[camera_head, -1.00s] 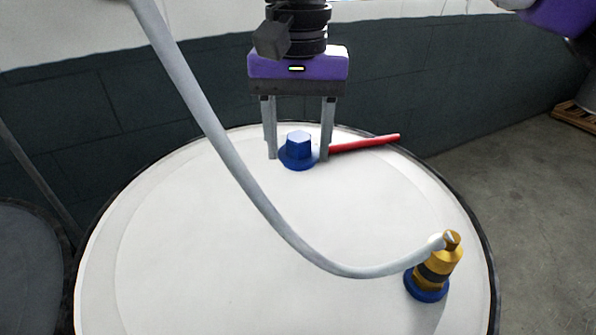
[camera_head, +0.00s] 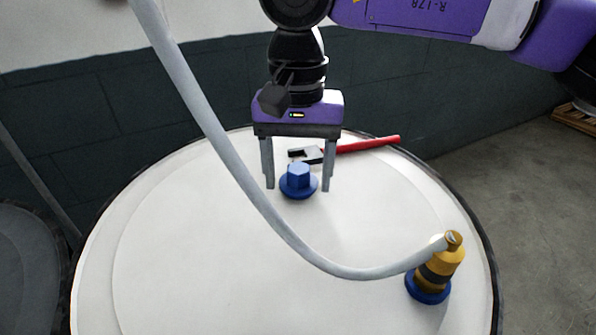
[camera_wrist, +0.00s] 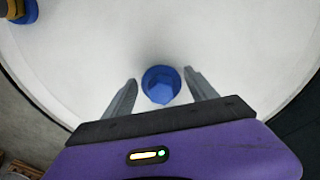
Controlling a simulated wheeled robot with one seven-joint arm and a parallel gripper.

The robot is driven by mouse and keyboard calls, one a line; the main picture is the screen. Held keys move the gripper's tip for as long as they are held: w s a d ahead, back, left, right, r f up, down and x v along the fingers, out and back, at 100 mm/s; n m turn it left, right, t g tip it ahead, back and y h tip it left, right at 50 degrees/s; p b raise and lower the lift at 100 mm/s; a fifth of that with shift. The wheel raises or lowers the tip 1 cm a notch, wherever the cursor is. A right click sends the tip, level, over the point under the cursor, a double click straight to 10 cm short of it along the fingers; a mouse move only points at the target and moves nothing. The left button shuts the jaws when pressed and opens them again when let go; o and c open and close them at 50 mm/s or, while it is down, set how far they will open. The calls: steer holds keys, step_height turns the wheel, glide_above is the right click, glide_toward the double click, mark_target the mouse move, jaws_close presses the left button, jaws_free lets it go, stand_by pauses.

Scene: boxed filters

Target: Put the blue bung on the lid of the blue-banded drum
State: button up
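The blue bung (camera_head: 298,182), with a hexagonal top and round flange, stands upright and appears to rest on the white drum lid (camera_head: 200,260). It also shows in the wrist view (camera_wrist: 161,85). My gripper (camera_head: 298,187) is around it, pointing down, with one finger on each side. Narrow gaps show between both fingers and the flange, so the gripper is open. The wrist view shows gaps too, between the fingertips (camera_wrist: 160,76) and the bung. No blue band on the drum's side is visible.
A red-handled wrench (camera_head: 350,147) lies on the lid just behind the bung. A brass fitting (camera_head: 440,268) on a blue base stands at the front right, with a grey hose (camera_head: 250,190) arching across the view. The lid's middle is clear. Another drum (camera_head: 28,265) stands at left.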

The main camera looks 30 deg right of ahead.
mark_target(299, 172)
steer(key=shift+o, duration=0.5)
steer(key=shift+r, duration=0.1)
steer(key=shift+r, duration=0.15)
step_height(299, 172, up, 12)
steer(key=p, duration=0.1)
stand_by(0.5)
